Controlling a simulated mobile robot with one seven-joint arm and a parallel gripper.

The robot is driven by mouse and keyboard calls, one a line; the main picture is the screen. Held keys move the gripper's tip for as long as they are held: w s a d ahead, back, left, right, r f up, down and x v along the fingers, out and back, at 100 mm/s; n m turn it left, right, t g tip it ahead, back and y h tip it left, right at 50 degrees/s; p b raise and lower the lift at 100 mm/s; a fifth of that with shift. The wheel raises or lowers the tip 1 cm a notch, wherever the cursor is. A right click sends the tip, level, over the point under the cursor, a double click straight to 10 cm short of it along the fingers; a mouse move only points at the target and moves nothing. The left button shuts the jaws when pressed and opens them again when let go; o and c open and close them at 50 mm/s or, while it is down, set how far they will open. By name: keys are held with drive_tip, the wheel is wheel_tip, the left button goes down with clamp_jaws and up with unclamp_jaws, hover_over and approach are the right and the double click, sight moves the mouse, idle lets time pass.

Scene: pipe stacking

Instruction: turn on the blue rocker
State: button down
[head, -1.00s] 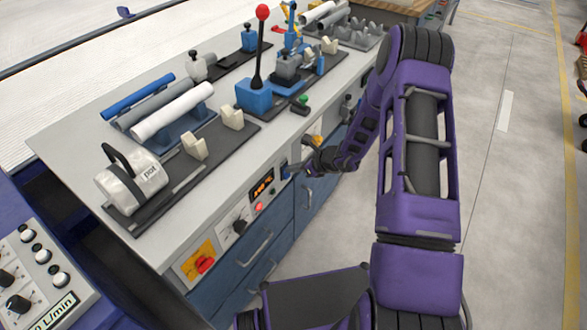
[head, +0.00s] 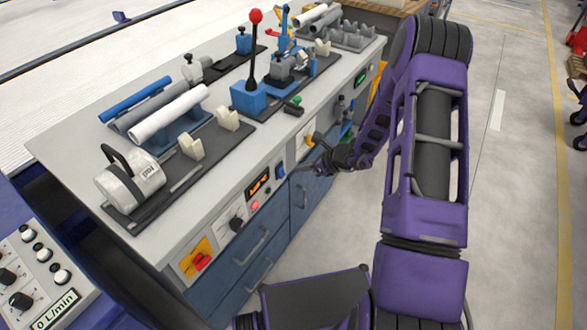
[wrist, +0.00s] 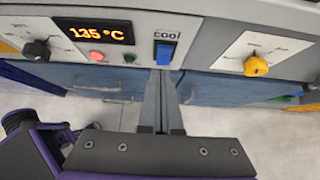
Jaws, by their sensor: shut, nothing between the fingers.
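In the head view the rocker (head: 281,171) shows small on the bench front. My gripper (wrist: 162,75) is shut and empty, its fingertips just below the rocker in the wrist view. I cannot tell whether they touch it. In the head view my gripper (head: 299,169) is just right of the rocker, pointing at the panel. Which side of the rocker is pressed in is too small to tell.
A red button (wrist: 96,57) and a dark green button (wrist: 129,58) lie left of the rocker. A yellow knob (wrist: 256,66) is to its right, a black knob (wrist: 37,50) further left. Blue drawers (wrist: 75,82) lie below the panel.

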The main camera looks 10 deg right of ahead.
drive_tip(key=s+d+r, duration=0.3)
drive_tip(key=r, duration=0.4)
drive_tip(key=shift+d+p, duration=0.15)
drive_tip(key=shift+p, duration=0.2)
drive_tip(key=shift+w, duration=0.1)
